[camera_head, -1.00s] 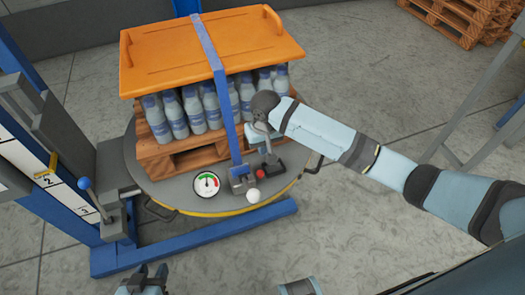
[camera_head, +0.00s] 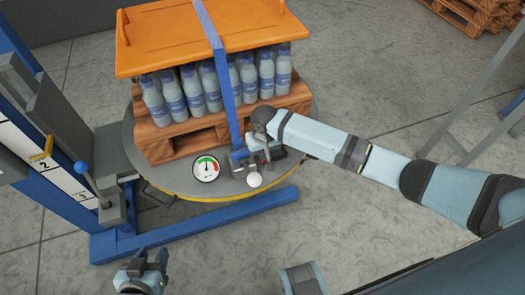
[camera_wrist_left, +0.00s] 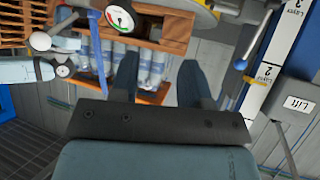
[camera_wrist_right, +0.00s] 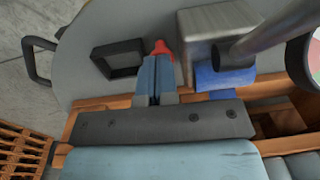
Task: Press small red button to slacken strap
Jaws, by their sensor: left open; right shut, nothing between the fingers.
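The small red button (camera_wrist_right: 161,47) shows in the right wrist view, on the grey round platform beside a metal block. The tips of my right gripper (camera_wrist_right: 157,62) are shut and empty, right at the button; they seem to touch it, but I cannot tell whether it is pressed in. The blue strap (camera_head: 221,72) runs over the orange top board and down the front to a buckle (camera_head: 239,160). My left gripper (camera_head: 152,260) is open and empty, low in the head view, away from the platform.
A gauge (camera_head: 206,168) with a coloured dial sits left of the buckle, and a white ball knob (camera_head: 254,180) in front. Several bottles (camera_head: 208,88) stand on a wooden pallet (camera_head: 170,138) under the orange board (camera_head: 165,45). A blue-knobbed lever (camera_head: 81,167) stands at left.

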